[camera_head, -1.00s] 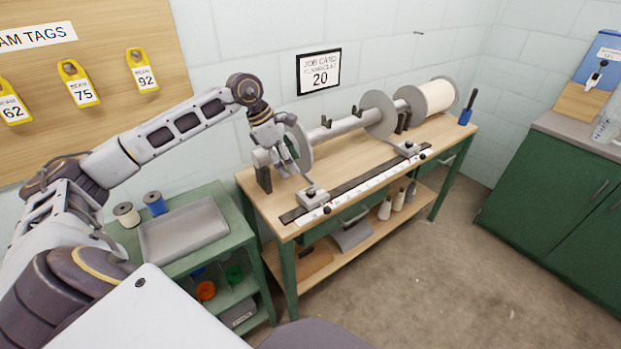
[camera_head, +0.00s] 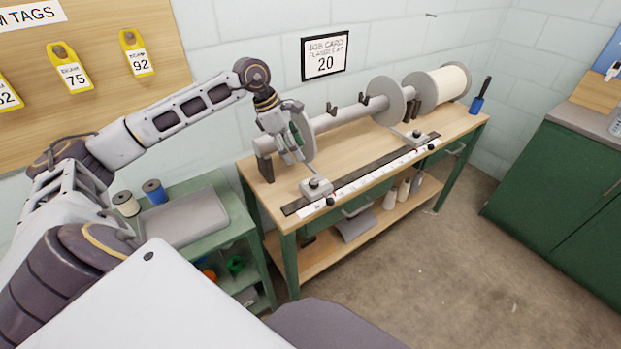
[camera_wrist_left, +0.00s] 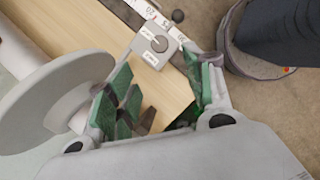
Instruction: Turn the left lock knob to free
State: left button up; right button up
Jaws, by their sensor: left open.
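The left lock knob (camera_wrist_left: 160,44) is a round grey knob on a grey block (camera_head: 316,190) at the left end of the ruler rail. In the left wrist view, the block (camera_wrist_left: 149,57) has two small white labels, too blurred to read. My left gripper (camera_head: 292,159) hangs above the bench, up and left of the block, beside the left flange disc. In the left wrist view, my left gripper (camera_wrist_left: 163,90) has its green-padded fingers spread apart. Nothing is between them but bare bench top behind, and the knob lies beyond the fingertips, apart from them. My right gripper is out of view.
The left flange disc (camera_head: 303,136) of the beam stands close to my left gripper. A second block (camera_head: 414,138) sits farther right on the ruler rail (camera_head: 375,174). A green cart with a grey tray (camera_head: 185,222) stands left of the bench. The front bench top (camera_head: 283,190) is clear.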

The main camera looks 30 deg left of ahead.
aim_at(312, 182)
pick_arm(q)
jog(key=x, duration=1.2)
jog(key=shift+d+f, duration=0.15)
jog(key=shift+f, duration=0.15)
jog(key=shift+w, duration=0.1)
jog(key=c, duration=1)
